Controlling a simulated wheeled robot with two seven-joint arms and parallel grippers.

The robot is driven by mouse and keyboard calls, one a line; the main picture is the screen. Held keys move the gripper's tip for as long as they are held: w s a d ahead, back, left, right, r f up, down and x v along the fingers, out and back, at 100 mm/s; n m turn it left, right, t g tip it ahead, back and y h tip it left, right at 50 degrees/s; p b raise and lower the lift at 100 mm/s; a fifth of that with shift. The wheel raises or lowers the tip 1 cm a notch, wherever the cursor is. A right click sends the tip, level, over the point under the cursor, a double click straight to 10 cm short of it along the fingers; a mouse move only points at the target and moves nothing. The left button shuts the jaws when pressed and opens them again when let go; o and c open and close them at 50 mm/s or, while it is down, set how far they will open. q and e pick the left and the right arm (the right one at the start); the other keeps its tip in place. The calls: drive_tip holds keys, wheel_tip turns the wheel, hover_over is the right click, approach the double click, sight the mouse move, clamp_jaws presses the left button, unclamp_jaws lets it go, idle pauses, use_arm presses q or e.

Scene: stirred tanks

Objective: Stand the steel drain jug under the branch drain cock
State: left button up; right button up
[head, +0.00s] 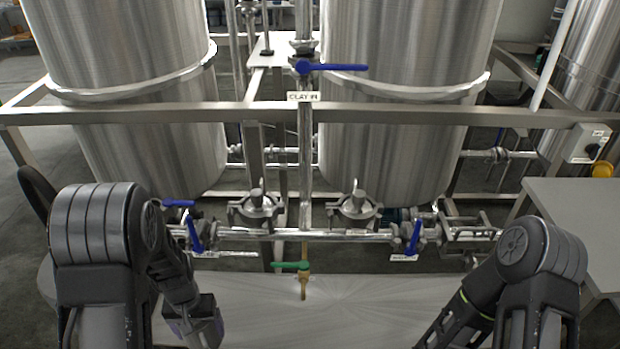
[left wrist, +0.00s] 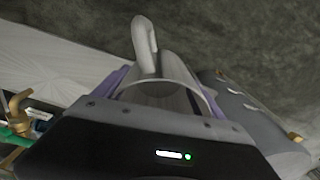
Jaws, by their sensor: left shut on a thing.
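The branch drain cock (head: 303,284), brass with a green lever, hangs at the centre of the head view below the horizontal steel pipe. It also shows at the left edge of the left wrist view (left wrist: 20,104). My left gripper (head: 198,328) is low and left of the cock, apart from it. In the left wrist view it is shut on the steel drain jug (left wrist: 172,94), between purple finger pads. The jug's open rim and its pale handle show; its lower body is hidden. I cannot make out the jug in the head view. My right gripper is out of view.
A pale steel surface (head: 370,305) lies below the cock. Blue-handled valves (head: 414,238) sit on the pipe either side, below two large tanks (head: 400,150). A frame rail (head: 400,117) crosses in front. A grey table (head: 580,225) stands at right.

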use_arm(q)
drive_tip(key=w+d+r, duration=0.1)
drive_tip(key=w+r, duration=0.1)
drive_tip(key=r, duration=0.2)
drive_tip(key=w+d+r, duration=0.1)
drive_tip(key=w+r, duration=0.1)
drive_tip(key=r, duration=0.3)
drive_tip(key=w+d+r+p, duration=0.1)
drive_tip(key=w+r, duration=0.1)
drive_tip(key=r, duration=0.3)
drive_tip(key=shift+w+d+r, duration=0.25)
drive_tip(key=shift+w+d, duration=0.05)
drive_tip(key=shift+d, duration=0.05)
drive_tip(key=w+d+r+m, duration=0.1)
drive_tip(key=w+d+r, duration=0.1)
drive_tip(key=d+r, duration=0.3)
drive_tip(key=shift+w+r+m, duration=0.3)
drive_tip(key=shift+w+r, duration=0.1)
drive_tip(key=shift+r, duration=0.45)
drive_tip(key=shift+f, duration=0.15)
drive_tip(key=s+f, duration=0.4)
drive_tip(key=f, duration=1.1)
